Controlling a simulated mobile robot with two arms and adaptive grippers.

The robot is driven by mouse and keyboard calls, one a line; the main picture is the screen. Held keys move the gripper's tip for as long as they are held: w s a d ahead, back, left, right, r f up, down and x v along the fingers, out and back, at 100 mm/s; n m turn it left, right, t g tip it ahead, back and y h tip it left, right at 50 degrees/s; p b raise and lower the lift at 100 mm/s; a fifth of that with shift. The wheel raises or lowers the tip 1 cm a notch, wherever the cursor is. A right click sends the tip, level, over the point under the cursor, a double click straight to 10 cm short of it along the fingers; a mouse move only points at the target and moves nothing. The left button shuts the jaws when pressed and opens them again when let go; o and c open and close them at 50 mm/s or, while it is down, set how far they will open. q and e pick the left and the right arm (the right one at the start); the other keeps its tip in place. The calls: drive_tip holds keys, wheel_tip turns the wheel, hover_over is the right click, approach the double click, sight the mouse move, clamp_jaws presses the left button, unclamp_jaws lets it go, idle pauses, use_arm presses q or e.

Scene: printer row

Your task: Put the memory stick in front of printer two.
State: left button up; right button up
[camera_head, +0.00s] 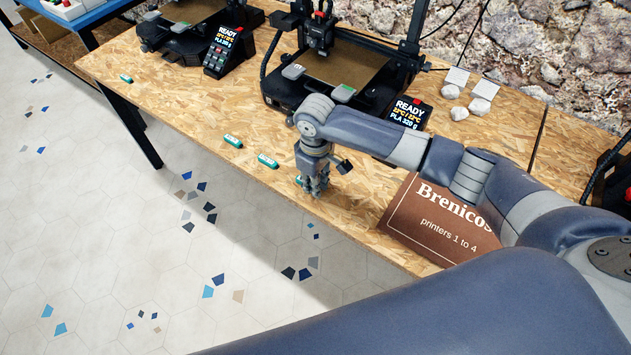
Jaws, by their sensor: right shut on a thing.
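My right gripper (315,190) points down at the front edge of the wood-chip table, shut on a teal memory stick (298,181). The gripper hides most of this stick, and I cannot tell whether it touches the table. Two similar teal and white sticks, one nearer (268,160) and one farther (232,141), lie to its left along the edge. Another small teal stick (126,78) lies in front of the left printer (185,18). The middle printer (337,75) stands behind the gripper. No printer number is readable. My left gripper is out of view.
A brown sign (432,222) reading "printers 1 to 4" stands right of the gripper, partly behind my arm. Display boxes stand beside the left (223,52) and middle (408,112) printers. White stones with cards (459,112) lie behind.

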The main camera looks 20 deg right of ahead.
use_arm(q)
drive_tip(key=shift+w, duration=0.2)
use_arm(e)
drive_tip(key=shift+f, duration=0.15)
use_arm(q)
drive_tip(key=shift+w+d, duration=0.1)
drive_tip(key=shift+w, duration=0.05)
use_arm(e)
drive_tip(key=o, duration=0.8)
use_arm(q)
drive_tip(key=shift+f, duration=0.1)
use_arm(e)
wheel_tip(320, 180, up, 12)
drive_tip(key=shift+r, duration=0.2)
